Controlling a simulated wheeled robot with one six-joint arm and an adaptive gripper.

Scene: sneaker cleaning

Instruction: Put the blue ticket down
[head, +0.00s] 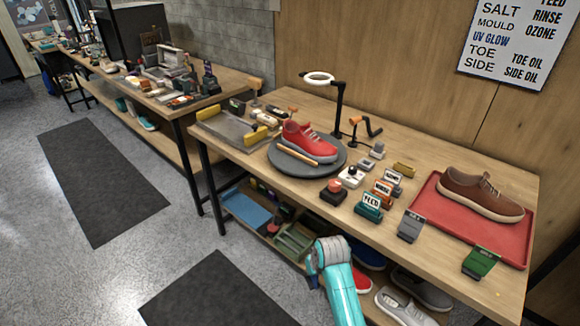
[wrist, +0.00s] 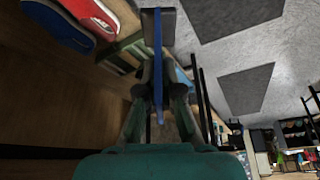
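My gripper (wrist: 158,72) is in the wrist view, its two dark fingers closed in on a thin blue piece from both sides. This piece looks like the blue ticket (wrist: 158,45), seen nearly edge-on as a narrow upright strip. Its face and any print are hidden. In the head view only my turquoise arm shows, low in front of the table's front edge; my gripper and the blue ticket cannot be made out there.
On the wooden table (head: 300,203), a green ticket (head: 481,262) and a grey ticket (head: 411,226) stand near the front edge. A red tray (head: 450,238) carries a brown shoe (head: 480,196). A red sneaker (head: 308,141) sits on a round turntable (head: 281,165).

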